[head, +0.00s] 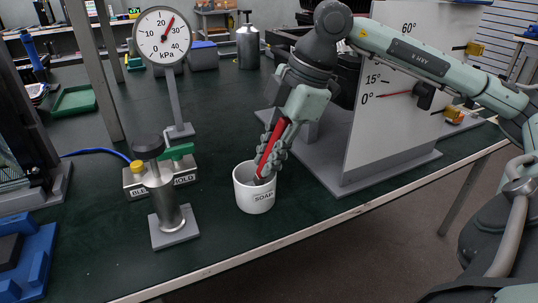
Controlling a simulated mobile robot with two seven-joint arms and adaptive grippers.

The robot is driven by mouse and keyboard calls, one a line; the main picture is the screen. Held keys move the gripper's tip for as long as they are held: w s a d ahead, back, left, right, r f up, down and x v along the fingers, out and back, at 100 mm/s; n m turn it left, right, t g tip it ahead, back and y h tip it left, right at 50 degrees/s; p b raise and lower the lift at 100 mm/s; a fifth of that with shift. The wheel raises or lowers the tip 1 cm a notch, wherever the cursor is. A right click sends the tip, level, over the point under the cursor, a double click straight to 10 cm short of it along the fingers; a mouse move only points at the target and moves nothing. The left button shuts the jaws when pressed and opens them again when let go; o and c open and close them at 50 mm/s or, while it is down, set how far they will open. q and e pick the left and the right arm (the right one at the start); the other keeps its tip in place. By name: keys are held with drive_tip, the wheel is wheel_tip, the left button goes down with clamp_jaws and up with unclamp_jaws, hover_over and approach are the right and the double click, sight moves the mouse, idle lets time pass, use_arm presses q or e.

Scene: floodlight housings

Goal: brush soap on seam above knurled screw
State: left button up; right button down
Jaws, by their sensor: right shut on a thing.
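My right gripper (270,160) is shut on a red-handled brush (271,143). A dark housing (425,95) shows in part at an upright grey panel (372,125) with an angle scale and a red pointer. Brass-coloured fittings (455,115) stick out at the panel's right. I cannot tell which part is the knurled screw, and I see no seam clearly. My left gripper is not in view.
A metal cylinder with a black knob (163,195) stands left of the cup, before a bleed-hold block (135,182) with a blue hose. A pressure gauge on a post (162,36) stands behind. A dark frame (22,130) and blue fixture (28,262) fill the left. The front edge is clear.

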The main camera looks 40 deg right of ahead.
sight(269, 143)
drive_tip(key=shift+r+p, duration=2.05)
drive_tip(key=shift+r, duration=1.4)
